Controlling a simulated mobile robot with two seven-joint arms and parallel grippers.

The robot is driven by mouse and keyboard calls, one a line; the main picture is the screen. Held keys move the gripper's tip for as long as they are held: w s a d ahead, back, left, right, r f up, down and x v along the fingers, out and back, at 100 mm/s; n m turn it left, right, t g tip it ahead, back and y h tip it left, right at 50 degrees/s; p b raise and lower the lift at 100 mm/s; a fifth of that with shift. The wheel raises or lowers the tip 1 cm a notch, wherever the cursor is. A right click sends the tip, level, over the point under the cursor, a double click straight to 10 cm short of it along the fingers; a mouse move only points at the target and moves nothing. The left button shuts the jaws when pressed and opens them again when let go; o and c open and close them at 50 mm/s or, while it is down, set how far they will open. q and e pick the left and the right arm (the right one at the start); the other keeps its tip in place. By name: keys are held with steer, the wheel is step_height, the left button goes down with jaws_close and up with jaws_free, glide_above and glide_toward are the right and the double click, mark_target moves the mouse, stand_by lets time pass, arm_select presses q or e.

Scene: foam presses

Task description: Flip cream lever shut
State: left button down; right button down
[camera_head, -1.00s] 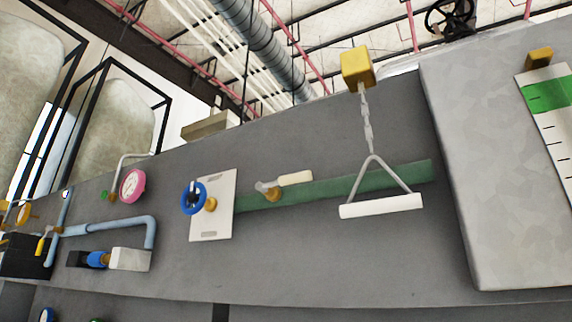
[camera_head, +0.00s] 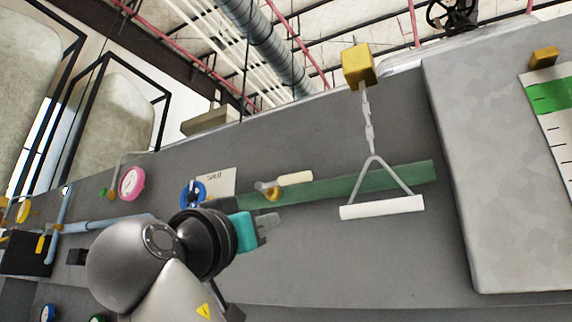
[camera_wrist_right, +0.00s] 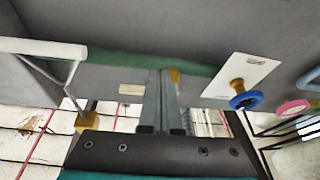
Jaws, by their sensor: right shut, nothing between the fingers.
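The cream lever (camera_head: 295,178) sits on a brass valve (camera_head: 272,193) on the green pipe (camera_head: 345,184). Its handle points right, roughly along the pipe. In the right wrist view the cream handle (camera_wrist_right: 130,89) is left of my fingers, and the brass fitting (camera_wrist_right: 174,76) is partly behind them. My right gripper (camera_head: 270,226) is shut and empty, just below the valve in the head view. I cannot tell whether it touches anything. It also shows in the right wrist view (camera_wrist_right: 160,73). My left gripper is not in view.
A white plate (camera_head: 220,180) with a blue handwheel (camera_head: 190,191) is left of the lever, partly hidden by my arm. A white pull bar (camera_head: 382,207) hangs on a chain to the right. Bare grey wall lies below the pipe.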

steer(key=s+a+r+m+t+h, duration=0.1)
steer(key=s+r+m+h, duration=0.1)
steer(key=s+r, duration=0.5)
steer(key=shift+s+a+r+m+h, duration=0.3)
steer(key=shift+s+h, duration=0.05)
steer(key=shift+h, duration=0.15)
step_height(320, 180, up, 6)
steer(key=p, duration=0.6)
glide_above(285, 181)
steer(key=s, duration=0.3)
steer(key=shift+w+d+f, duration=0.1)
steer(key=shift+w+f, duration=0.1)
steer(key=shift+f, duration=1.05)
steer(key=shift+w+f, duration=0.15)
steer(key=shift+f, duration=1.05)
